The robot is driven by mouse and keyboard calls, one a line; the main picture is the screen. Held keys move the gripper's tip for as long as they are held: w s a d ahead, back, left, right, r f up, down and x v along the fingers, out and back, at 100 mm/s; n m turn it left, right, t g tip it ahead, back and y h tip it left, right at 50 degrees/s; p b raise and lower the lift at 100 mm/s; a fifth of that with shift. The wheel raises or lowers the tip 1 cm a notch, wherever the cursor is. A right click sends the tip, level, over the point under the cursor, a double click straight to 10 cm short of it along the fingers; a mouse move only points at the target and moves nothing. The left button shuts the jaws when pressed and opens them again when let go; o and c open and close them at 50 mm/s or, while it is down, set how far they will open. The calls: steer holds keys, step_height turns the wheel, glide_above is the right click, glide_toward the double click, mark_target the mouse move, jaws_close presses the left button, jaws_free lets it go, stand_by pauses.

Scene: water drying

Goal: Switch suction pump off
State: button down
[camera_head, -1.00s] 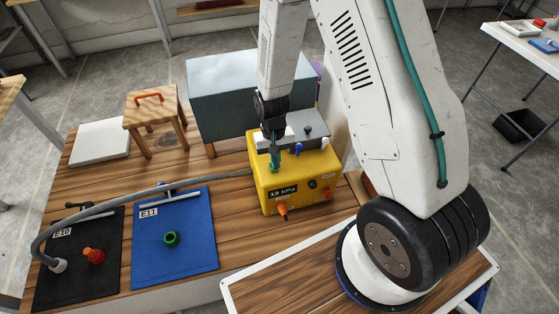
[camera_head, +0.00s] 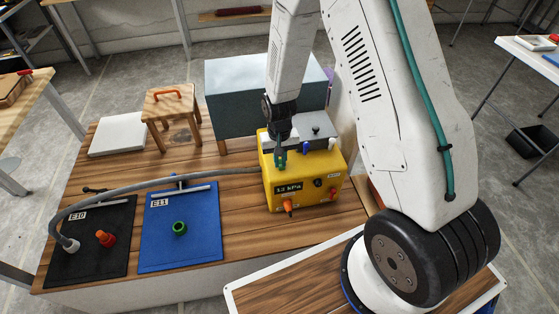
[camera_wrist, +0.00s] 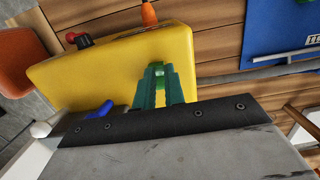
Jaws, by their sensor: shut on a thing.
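The suction pump (camera_head: 330,190) is a yellow box on the wooden bench, and its front display (camera_head: 288,188) appears to read 12 kPa. My gripper (camera_head: 281,160) points down at the top edge of the pump, towards its left side. In the wrist view, my green fingertips (camera_wrist: 157,88) are close together against the yellow casing (camera_wrist: 110,75). They are shut on a small part there that they mostly hide. A blue lever (camera_head: 305,147) stands beside the gripper. A dark knob with a red part (camera_wrist: 78,40) and an orange fitting (camera_head: 288,206) are on the front.
A grey hose (camera_head: 150,187) runs from the pump to a black mat (camera_head: 85,265) marked E10, which holds an orange-red fitting (camera_head: 105,239). A blue mat (camera_head: 205,245) marked E11 holds a green ring (camera_head: 180,228). A grey-blue box (camera_head: 235,85) stands behind the pump.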

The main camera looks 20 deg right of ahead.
steer(key=shift+w+d+f, duration=0.2)
steer(key=shift+w+d, duration=0.05)
steer(key=shift+w, duration=0.25)
steer(key=shift+w+r, duration=0.1)
steer(key=shift+r, duration=0.2)
step_height(320, 180, up, 14)
steer(key=shift+w, duration=0.15)
steer(key=shift+a+f, duration=0.1)
